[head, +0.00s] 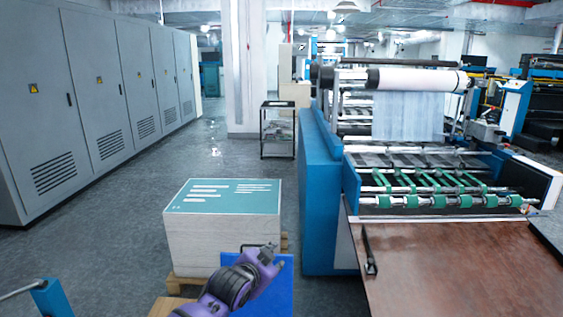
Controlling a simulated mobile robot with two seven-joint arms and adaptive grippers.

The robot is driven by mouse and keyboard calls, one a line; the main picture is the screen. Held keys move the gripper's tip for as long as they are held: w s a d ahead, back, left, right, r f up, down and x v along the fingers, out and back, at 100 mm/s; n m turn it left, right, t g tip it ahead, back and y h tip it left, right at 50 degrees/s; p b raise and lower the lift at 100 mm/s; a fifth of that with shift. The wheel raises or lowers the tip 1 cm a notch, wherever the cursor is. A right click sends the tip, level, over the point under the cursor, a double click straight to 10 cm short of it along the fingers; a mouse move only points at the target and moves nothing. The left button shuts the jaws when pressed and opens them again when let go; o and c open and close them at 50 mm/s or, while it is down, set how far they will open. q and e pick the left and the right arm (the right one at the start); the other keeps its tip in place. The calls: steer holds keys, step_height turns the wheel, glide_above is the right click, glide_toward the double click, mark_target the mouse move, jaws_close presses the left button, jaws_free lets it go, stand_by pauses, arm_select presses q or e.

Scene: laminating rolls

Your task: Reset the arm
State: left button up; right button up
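My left arm, purple and dark grey, comes in at the bottom centre. Its gripper (273,258) is in front of the lower right corner of a pallet stack, above a flat blue surface (277,297). The gripper is small and seen at an angle, so the gap between its fingers is unclear. I see nothing hanging from it. My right arm and gripper do not show.
A tall paper stack with a teal top sheet (225,196) sits on a wooden pallet (183,283). The laminating machine (322,200) with its white roll (418,80) and a brown table (450,268) fill the right. Grey cabinets (95,85) line the left; the aisle floor (110,235) is clear.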

arm_select(q)
steer(key=s+a+f+n+g+y+p, duration=0.1)
steer(key=s+a+f+n, duration=0.2)
steer(key=s, duration=1.4)
steer(key=s+a+f+n+g+y+p, duration=0.1)
steer(key=s+a+f+n, duration=0.2)
steer(key=s+a+f, duration=0.5)
steer(key=s+a+f+n+g+y+p, duration=0.1)
steer(key=s+a+f, duration=0.5)
steer(key=s, duration=2.2)
step_height(320, 180, down, 7)
steer(key=n+y+p, duration=0.1)
steer(key=n, duration=0.1)
steer(key=shift+n, duration=0.4)
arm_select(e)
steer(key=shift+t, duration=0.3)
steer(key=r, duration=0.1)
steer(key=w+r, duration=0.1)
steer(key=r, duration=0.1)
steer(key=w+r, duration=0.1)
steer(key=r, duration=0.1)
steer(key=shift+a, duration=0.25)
arm_select(q)
steer(key=shift+r, duration=0.1)
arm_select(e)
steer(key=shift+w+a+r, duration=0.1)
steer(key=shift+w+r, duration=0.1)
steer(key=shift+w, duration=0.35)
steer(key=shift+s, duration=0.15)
